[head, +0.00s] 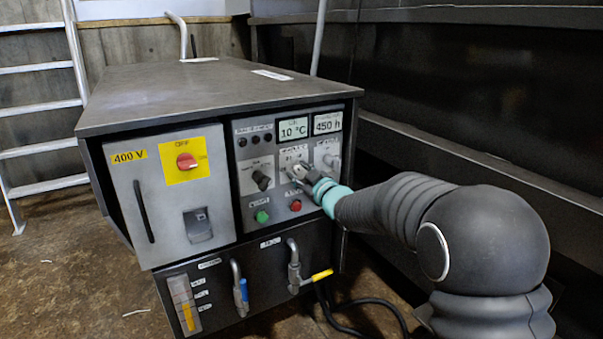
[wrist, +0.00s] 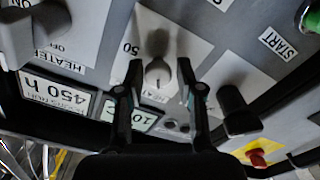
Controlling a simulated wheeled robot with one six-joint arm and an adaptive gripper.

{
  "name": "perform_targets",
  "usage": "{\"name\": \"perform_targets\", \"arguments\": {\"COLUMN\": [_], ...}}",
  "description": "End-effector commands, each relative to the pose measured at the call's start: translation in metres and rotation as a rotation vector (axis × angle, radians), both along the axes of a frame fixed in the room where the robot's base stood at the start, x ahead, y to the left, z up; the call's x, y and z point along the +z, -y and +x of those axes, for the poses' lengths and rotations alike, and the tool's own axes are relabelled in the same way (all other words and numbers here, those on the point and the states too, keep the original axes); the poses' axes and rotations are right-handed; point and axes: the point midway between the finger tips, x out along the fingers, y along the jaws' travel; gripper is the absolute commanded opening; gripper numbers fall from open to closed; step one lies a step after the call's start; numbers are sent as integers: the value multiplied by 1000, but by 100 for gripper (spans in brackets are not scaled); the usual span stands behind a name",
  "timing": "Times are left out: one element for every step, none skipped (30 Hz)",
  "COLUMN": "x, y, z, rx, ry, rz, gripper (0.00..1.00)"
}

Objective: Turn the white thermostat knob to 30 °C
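The white thermostat knob (wrist: 158,73) shows in the wrist view on its white scale plate (wrist: 165,40), where I can read "50". My gripper (wrist: 167,82) is open, with one finger on each side of the knob and a visible gap to it on both sides. In the head view my gripper (head: 300,174) is at the control panel and hides most of the knob. The thermostat display (head: 293,129) above it reads 10 °C; in the wrist view the display (wrist: 130,117) is partly behind a finger.
A black rotary knob (head: 262,180) is left of my gripper and a grey heater switch (head: 329,158) is right of it. A green button (head: 262,216) and a red button (head: 296,205) are below. A red main switch (head: 186,161) is farther left. A dark wall stands at the right.

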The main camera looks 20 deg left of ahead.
Motion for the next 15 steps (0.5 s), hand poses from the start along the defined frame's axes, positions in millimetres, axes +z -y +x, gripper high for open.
{"name": "perform_targets", "arguments": {"x": [0, 0, 0, 0, 0, 0, 0, 0, 1, 1, 1, 1, 1, 1, 2], "y": [0, 0, 1, 1, 1, 1, 1, 1, 2, 2, 3, 4, 6, 8, 12], "z": [0, 0, 0, 0, 1, 1, 1, 1, 1, 0, 0, -1, -3, -4, -8], "rx": [0, 0, -1, -1, -1, -2, -2, -2, -2, -2, -2, -2, -2, -3, -3], "ry": [0, 0, 0, 0, 0, 1, 1, 1, 1, 1, 0, 0, 0, 1, 1], "rz": [0, 0, 0, 0, 0, 1, 1, 1, 1, 1, 0, 0, 0, 1, 1], "gripper": [53, 53, 53, 53, 53, 53, 53, 53, 53, 53, 53, 53, 53, 53, 53]}}
